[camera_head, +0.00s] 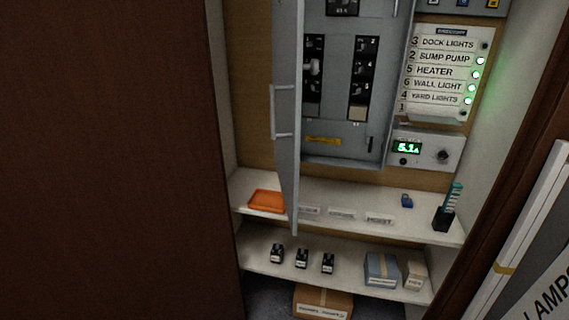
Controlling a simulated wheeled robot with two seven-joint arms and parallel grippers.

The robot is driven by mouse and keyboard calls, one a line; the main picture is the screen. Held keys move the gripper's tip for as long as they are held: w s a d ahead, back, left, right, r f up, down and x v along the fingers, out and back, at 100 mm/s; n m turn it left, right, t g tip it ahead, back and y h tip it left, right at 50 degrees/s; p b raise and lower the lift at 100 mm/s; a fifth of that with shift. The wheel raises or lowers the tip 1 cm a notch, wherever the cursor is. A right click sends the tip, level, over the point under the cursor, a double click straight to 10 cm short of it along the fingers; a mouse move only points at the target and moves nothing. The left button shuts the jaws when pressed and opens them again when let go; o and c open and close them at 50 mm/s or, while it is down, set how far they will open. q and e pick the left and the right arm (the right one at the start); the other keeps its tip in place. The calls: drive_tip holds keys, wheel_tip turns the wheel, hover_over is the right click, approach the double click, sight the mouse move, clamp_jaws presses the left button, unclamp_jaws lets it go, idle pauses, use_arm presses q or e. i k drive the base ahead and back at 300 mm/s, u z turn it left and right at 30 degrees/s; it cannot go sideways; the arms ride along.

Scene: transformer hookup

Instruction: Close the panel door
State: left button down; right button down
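The grey panel door (285,175) stands open on the left side of the grey electrical panel (345,143). It is seen nearly edge-on, with a handle (274,112) on its left face. The panel's inside shows, with dark breakers (364,75) in two columns and a yellow label (323,140). The door's lower end hangs in front of the upper shelf. Neither of my grippers is in view.
A circuit list (440,75) with green lights and a meter box (428,150) sit right of the panel. The upper shelf (405,226) holds an orange tray (267,201), labels and a dark pen holder (443,219). Several black breakers and boxes stand on the lower shelf. A brown surface fills the left.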

sight(287, 16)
drive_tip(key=k, duration=1.25)
drive_tip(key=z, duration=0.35)
drive_tip(key=i, duration=0.8)
